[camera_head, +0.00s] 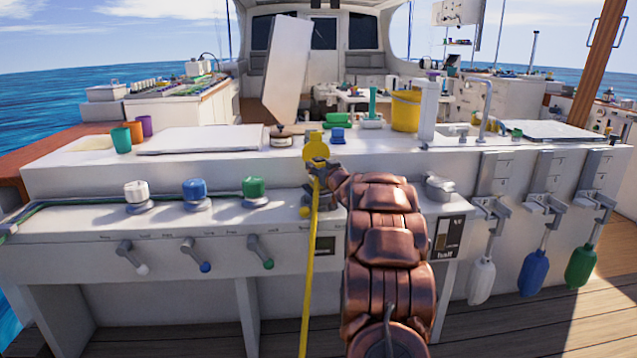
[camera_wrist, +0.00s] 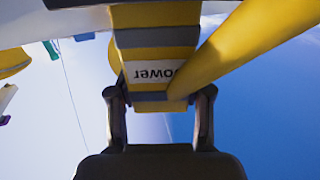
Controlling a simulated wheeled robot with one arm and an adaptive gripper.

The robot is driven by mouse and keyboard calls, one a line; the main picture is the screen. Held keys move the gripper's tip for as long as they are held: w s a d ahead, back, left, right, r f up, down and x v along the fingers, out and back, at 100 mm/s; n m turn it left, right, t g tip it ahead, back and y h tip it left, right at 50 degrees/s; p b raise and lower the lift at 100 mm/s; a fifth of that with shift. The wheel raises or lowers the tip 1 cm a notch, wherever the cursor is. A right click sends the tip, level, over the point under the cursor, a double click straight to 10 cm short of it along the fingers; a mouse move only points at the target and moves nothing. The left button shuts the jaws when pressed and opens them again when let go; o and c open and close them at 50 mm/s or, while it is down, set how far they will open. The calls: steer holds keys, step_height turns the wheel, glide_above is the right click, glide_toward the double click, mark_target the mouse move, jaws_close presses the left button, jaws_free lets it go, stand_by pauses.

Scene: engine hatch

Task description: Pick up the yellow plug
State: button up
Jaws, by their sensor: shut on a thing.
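The yellow plug (camera_head: 316,147) is in front of the upper edge of the white counter in the head view, with a yellow cable (camera_head: 311,270) hanging from it. My gripper (camera_head: 322,168) is at its lower part, mostly hidden by my copper arm. In the wrist view the plug (camera_wrist: 158,40) is a yellow and grey body with the word "Power" on it. There my gripper (camera_wrist: 160,107) has a finger on each side of the plug's near end and is shut on it. The cable (camera_wrist: 235,45) runs off to the upper right.
White, blue (camera_head: 195,190) and green capped knobs stand on the ledge to the left, with small levers below. A silver fitting (camera_head: 439,188) is right of my arm. Handles hang at the right. A yellow bucket (camera_head: 406,110) and faucet stand on the counter.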

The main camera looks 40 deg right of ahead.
jaws_close()
stand_by(0.3)
step_height(320, 180, up, 10)
steer(key=p, duration=0.5)
steer(key=shift+r, duration=0.1)
step_height(320, 180, up, 7)
steer(key=p, duration=0.9)
steer(key=shift+r, duration=0.2)
stand_by(0.7)
